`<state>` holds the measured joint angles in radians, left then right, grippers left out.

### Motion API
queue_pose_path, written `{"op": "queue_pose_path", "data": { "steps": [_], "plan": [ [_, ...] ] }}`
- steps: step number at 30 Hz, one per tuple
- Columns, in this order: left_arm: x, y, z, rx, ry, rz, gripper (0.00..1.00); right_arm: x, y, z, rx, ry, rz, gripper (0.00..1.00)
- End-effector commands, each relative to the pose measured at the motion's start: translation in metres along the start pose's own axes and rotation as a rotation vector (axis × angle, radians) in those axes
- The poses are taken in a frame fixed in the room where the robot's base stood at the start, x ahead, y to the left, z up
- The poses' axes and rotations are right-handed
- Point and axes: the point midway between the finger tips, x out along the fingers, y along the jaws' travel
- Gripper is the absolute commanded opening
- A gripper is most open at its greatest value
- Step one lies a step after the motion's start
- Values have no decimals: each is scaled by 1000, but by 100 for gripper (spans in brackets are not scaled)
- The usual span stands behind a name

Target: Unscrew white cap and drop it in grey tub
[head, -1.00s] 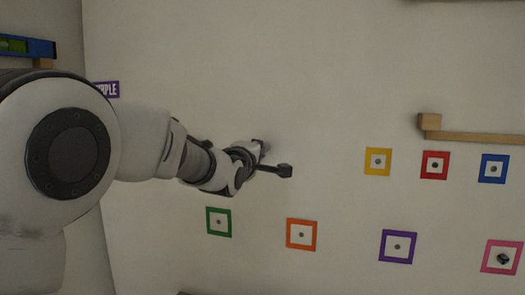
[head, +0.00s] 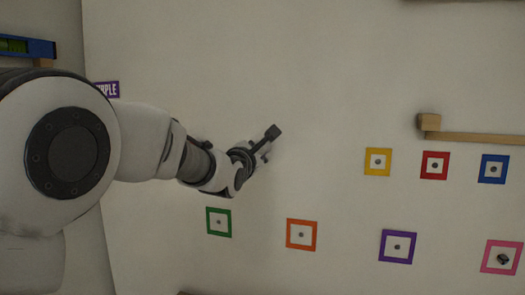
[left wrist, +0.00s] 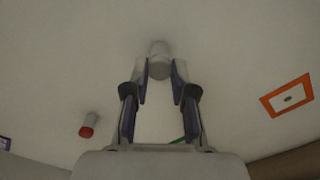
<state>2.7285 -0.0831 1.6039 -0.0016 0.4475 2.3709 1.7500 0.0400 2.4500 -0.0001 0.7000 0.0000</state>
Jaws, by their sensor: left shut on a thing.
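The white cap (left wrist: 158,70) shows in the left wrist view between the fingertips of my left gripper (left wrist: 159,84), which is shut on it. A paler round part (left wrist: 159,47) shows just beyond the cap, against the wall. The grey tub is in neither view. My right gripper is not in view.
A red-ended pale cylinder (left wrist: 89,124) stands on the wall to the left in the left wrist view. Green (head: 219,222), orange (head: 301,234) and several other colored square frames are on the wall. A wooden bar (head: 470,137) is at the right. A purple sign (head: 107,89) is partly hidden by my arm.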

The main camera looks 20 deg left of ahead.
Motion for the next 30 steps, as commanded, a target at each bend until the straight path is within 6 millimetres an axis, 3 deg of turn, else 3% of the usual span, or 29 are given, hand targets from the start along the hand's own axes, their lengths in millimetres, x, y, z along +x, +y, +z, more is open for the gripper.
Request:
{"op": "queue_pose_path", "data": {
  "steps": [2, 3, 4, 14, 20, 26, 30],
  "plan": [
    [0, 0, 0, 1, -1, 1, 0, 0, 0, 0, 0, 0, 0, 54],
    [0, 0, 0, 2, -1, 1, 32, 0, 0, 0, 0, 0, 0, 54],
    [0, 0, 0, 2, -1, 1, 38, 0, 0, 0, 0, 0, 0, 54],
    [0, 0, 0, 50, 0, 0, 38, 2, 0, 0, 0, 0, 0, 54],
    [0, 0, 0, 388, 0, 1, 38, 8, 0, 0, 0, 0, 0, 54],
    [0, 0, 0, 577, -1, 1, 38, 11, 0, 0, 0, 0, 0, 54],
    [0, 0, 0, 824, 0, 1, 38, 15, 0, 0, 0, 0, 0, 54]
  ]
}}
